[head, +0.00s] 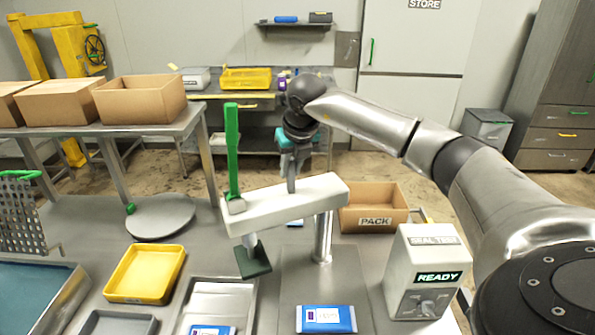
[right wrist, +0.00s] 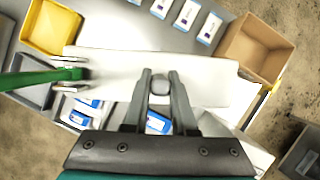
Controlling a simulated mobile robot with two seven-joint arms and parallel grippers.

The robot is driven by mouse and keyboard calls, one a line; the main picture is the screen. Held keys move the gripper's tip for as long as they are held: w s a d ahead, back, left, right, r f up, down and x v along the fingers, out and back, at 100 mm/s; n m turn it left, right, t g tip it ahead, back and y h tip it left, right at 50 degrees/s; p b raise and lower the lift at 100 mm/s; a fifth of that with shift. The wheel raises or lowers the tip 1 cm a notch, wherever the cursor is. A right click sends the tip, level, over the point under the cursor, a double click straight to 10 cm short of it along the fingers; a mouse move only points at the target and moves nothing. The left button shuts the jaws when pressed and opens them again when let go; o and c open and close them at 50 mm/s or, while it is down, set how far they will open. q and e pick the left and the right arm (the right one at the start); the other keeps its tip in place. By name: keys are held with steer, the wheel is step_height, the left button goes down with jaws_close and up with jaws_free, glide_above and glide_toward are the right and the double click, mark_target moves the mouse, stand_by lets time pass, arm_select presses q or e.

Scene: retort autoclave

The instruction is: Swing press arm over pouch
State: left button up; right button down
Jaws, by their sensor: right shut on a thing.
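The white press arm (head: 285,206) reaches left from a silver post (head: 323,238) in the head view. A green lever (head: 232,155) stands upright at its left end, and a dark green press pad (head: 254,262) hangs below that end. A blue and white pouch (head: 326,319) lies on the grey plate (head: 315,278), to the right of and nearer than the pad. My right gripper (head: 291,187) points down onto the press arm. It is shut on a grey peg (right wrist: 160,84) on top of the arm in the right wrist view. My left gripper is not in view.
A white seal test box (head: 425,265) showing READY stands right of the plate. A metal tray (head: 222,297) with a pouch, a yellow tray (head: 145,274) and a round disc (head: 160,216) are at left. A cardboard PACK box (head: 373,207) is behind the post.

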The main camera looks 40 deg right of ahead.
mark_target(304, 202)
steer(key=shift+s+n, duration=0.45)
steer(key=shift+n, duration=0.05)
steer(key=shift+s+a+n+y+b, duration=0.1)
steer(key=shift+s+n+y+b, duration=0.25)
steer(key=shift+n+y, duration=0.05)
steer(key=s+n+y+b, duration=0.1)
steer(key=s+n, duration=0.2)
steer(key=shift+n, duration=0.4)
arm_select(q)
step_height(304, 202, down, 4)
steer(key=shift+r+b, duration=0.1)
steer(key=shift+b, duration=0.75)
arm_select(e)
steer(key=s+d+n+y, duration=0.1)
steer(key=n, duration=0.1)
steer(key=s+d+n, duration=0.1)
steer(key=s+n, duration=0.1)
steer(key=s+d+n+g+y, duration=0.1)
steer(key=s+n, duration=0.1)
steer(key=shift+y, duration=0.3)
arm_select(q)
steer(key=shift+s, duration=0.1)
arm_select(e)
steer(key=shift+s+d, duration=0.25)
steer(key=c, duration=0.7)
jaws_free()
